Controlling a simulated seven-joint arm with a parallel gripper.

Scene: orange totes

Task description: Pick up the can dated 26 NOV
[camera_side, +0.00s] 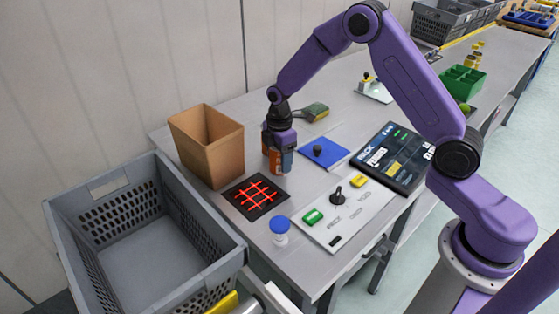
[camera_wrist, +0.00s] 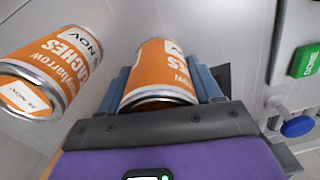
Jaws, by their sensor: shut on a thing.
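Two orange cans with white label bands show in the wrist view. One can (camera_wrist: 163,72) stands between the blue fingers of my gripper (camera_wrist: 166,88), which is shut on it. The date on this can is not readable here. The other can (camera_wrist: 52,65) is to the left, outside the fingers; "NOV" shows on its label, but I cannot read its day number surely. In the side view, my gripper (camera_side: 279,165) is low over the table by the brown bin, with orange (camera_side: 273,160) showing at its fingers. I cannot tell there whether the held can touches the table.
An open brown bin (camera_side: 208,147) stands left of my gripper. A grey crate (camera_side: 215,278) is at front left.

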